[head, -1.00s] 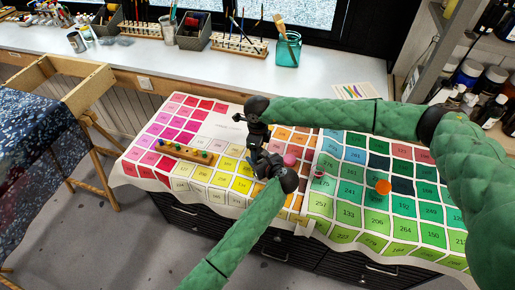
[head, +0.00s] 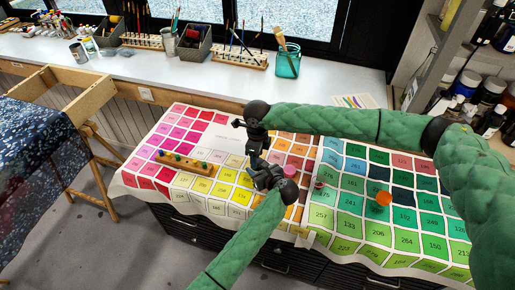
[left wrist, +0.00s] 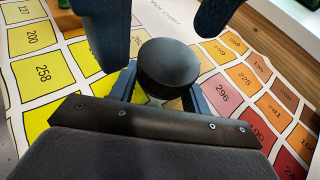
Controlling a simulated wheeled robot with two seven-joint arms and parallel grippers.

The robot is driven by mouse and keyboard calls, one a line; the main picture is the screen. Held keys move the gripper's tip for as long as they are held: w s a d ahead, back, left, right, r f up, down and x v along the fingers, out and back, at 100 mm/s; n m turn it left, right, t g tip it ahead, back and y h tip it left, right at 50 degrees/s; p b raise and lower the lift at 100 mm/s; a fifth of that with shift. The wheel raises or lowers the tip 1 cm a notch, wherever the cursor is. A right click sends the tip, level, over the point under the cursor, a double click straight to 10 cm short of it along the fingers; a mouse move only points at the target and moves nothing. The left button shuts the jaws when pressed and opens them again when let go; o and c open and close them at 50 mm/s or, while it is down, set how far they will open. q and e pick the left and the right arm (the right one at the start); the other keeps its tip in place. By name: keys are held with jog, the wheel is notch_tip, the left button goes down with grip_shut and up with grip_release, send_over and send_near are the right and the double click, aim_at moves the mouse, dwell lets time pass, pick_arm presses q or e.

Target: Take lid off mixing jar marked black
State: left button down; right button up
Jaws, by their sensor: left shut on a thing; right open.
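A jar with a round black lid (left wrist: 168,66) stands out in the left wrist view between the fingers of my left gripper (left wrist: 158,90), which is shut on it. The jar's body is mostly hidden below the lid, and no marking is readable. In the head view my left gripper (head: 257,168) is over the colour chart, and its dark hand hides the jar. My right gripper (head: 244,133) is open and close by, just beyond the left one. Its two dark, spread fingers (left wrist: 155,25) show past the lid in the left wrist view, apart from it.
A numbered colour chart (head: 215,147) covers the table. A wooden strip with coloured pegs (head: 185,163) lies at left. A pink round piece (head: 291,171), a small red one (head: 319,184) and an orange one (head: 384,198) stand at right. A bench with brushes (head: 110,68) is behind.

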jog(key=shift+w+a+r+m+y, duration=0.15)
jog(key=shift+a+r+m, duration=0.1)
jog(key=shift+r, duration=0.15)
jog(key=shift+s+a+r+m+y, duration=0.15)
jog(key=shift+a+r+m, duration=0.1)
jog(key=shift+r, duration=0.15)
jog(key=m, duration=0.1)
jog(key=r+m, duration=0.1)
jog(key=m, duration=0.1)
jog(key=shift+w+r, duration=0.1)
jog(key=shift+w, duration=0.2)
jog(key=m, duration=0.1)
jog(key=r+m, duration=0.1)
jog(key=m, duration=0.2)
jog(key=shift+w+d+r, duration=0.15)
jog(key=shift+w+r, duration=0.05)
jog(key=shift+w, duration=0.05)
jog(key=m, duration=0.4)
jog(key=shift+d+r, duration=0.25)
jog(key=m, duration=0.5)
jog(key=shift+d+m+h, duration=0.2)
jog(key=shift+m+h, duration=0.2)
jog(key=shift+f, duration=4.05)
